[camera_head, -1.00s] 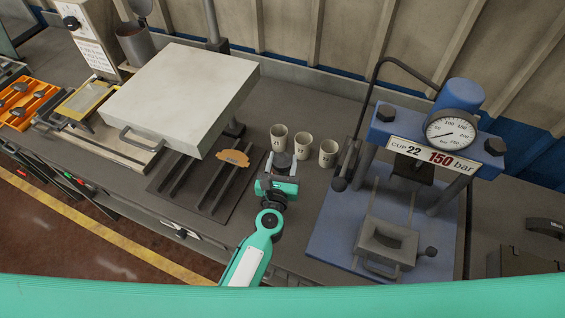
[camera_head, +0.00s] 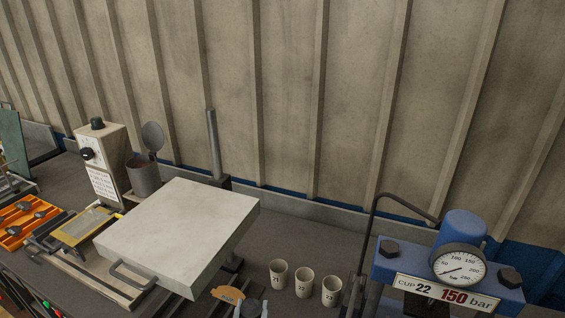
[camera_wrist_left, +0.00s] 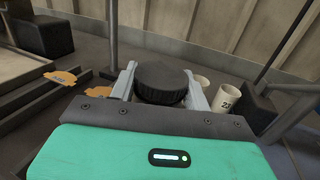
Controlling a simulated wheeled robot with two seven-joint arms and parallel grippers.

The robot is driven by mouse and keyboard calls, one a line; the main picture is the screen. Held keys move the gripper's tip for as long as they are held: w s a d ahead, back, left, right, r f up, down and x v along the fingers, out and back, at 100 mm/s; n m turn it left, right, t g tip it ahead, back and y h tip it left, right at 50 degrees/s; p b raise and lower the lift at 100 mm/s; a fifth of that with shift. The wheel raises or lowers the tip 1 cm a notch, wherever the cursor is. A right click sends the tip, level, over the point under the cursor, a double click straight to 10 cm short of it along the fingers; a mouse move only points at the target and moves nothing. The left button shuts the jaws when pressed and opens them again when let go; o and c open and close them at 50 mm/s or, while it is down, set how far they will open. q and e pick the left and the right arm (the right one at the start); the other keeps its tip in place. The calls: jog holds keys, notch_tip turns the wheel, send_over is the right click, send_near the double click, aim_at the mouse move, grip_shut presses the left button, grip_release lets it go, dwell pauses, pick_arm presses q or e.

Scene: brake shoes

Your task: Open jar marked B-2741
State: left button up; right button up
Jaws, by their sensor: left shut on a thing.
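In the left wrist view my left gripper (camera_wrist_left: 161,92) has a pale finger on each side of a round black ribbed lid (camera_wrist_left: 160,76) and is shut on it. What is under the lid is hidden, and I cannot see a marking B-2741. In the head view only the gripper's grey tips (camera_head: 252,309) show at the bottom edge, next to an orange-tan tag (camera_head: 228,294). A grey metal pot (camera_head: 143,178) with a round lid raised behind it stands at the back left; no mark is readable on it. My right gripper is not in view.
Three numbered cups (camera_head: 303,282) stand right of my left gripper. The blue press with its gauge (camera_head: 459,264) is further right. A big pale plate with a handle (camera_head: 180,235) lies left. An orange tray (camera_head: 28,222) is at far left.

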pick_arm(q)
jog(key=s+a+r+b, duration=0.1)
jog(key=s+a+b, duration=0.1)
jog(key=s+a, duration=0.2)
jog(key=s+a+r+y+b, duration=0.1)
jog(key=s+a+r+b, duration=0.1)
jog(key=a, duration=0.7)
jog(key=shift+s+a+r+n+b, duration=0.35)
jog(key=shift+s+b, duration=0.25)
jog(key=shift+s, duration=0.65)
